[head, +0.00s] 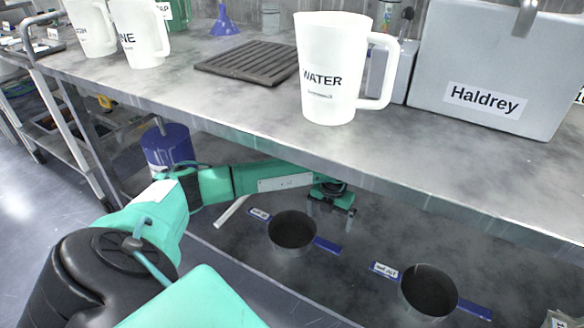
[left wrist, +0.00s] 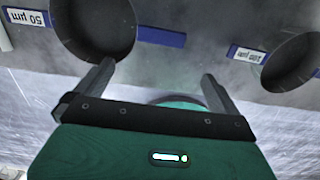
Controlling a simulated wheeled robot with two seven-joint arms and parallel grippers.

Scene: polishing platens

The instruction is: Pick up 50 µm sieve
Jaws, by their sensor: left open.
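The 50 µm sieve (head: 292,230) is a dark, round, open pan on the lower shelf, on a blue strip with a white label. In the left wrist view the sieve (left wrist: 95,28) is at the upper left, beside a label reading 50 µm upside down. My left gripper (head: 331,212) is open and empty, fingers down, below the bench top and to the upper right of this sieve. In the left wrist view its fingers (left wrist: 158,72) are apart, the left one close to the sieve's edge in the picture. My right gripper is not in view.
A second sieve (head: 428,292) with its own blue strip stands to the right. The bench top (head: 240,105) overhangs my left gripper. It holds a WATER jug (head: 330,75), a dark ribbed mat (head: 250,62) and a grey Haldrey box (head: 495,75). A blue drum (head: 167,148) stands left.

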